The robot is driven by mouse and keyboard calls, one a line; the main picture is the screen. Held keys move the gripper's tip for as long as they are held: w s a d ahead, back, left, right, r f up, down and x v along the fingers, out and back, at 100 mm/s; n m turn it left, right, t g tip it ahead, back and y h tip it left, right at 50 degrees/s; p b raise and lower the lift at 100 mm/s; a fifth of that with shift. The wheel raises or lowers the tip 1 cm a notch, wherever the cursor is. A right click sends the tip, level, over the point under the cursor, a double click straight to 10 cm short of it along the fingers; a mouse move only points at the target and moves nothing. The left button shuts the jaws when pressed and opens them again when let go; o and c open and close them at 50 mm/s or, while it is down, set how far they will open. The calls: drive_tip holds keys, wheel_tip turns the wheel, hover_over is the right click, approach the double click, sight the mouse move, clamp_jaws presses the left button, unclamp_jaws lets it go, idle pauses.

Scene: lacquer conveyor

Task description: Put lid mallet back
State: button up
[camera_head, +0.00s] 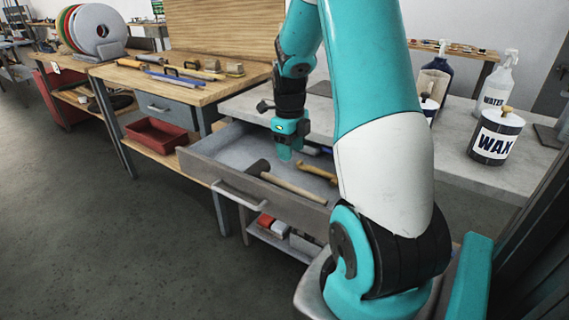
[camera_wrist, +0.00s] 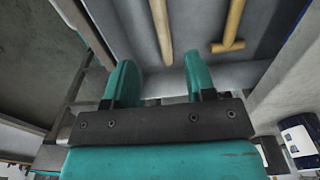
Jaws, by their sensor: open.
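A mallet with a dark head and a pale wooden handle (camera_head: 292,187) lies in the open grey drawer (camera_head: 204,168), near its front. A T-shaped wooden tool (camera_head: 318,171) lies behind it, partly hidden by my arm. I cannot tell which of the two is the lid mallet. My gripper (camera_head: 285,152) is above the drawer, over the area behind the dark head. In the wrist view my gripper (camera_wrist: 159,61) is open with nothing between its fingers. A wooden handle (camera_wrist: 161,28) shows beyond the fingers and the T-shaped tool (camera_wrist: 234,26) to its right.
A grey worktop (camera_head: 470,172) at right holds a WAX tin (camera_head: 495,140), a WATER spray bottle (camera_head: 494,88) and other containers. Open floor lies at left.

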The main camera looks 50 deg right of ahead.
drive_tip(key=a+r+n+t+y, duration=0.1)
drive_tip(key=a+r+n, duration=0.3)
drive_tip(key=a+n, duration=0.55)
drive_tip(key=a+r+n+y, duration=0.1)
drive_tip(key=a+r+n, duration=0.3)
drive_tip(key=a+n, duration=0.6)
drive_tip(key=s+a+r+n+y, duration=0.1)
drive_tip(key=s+a+r+n, duration=0.1)
drive_tip(key=s+a+n, duration=0.5)
drive_tip(key=s+a+r+n+y, duration=0.1)
drive_tip(key=s+a+r+n, duration=0.1)
drive_tip(key=s+a+n, duration=0.5)
drive_tip(key=a+n, duration=0.5)
drive_tip(key=n, duration=0.4)
drive_tip(key=shift+r+g, duration=0.2)
drive_tip(key=shift+g, duration=0.1)
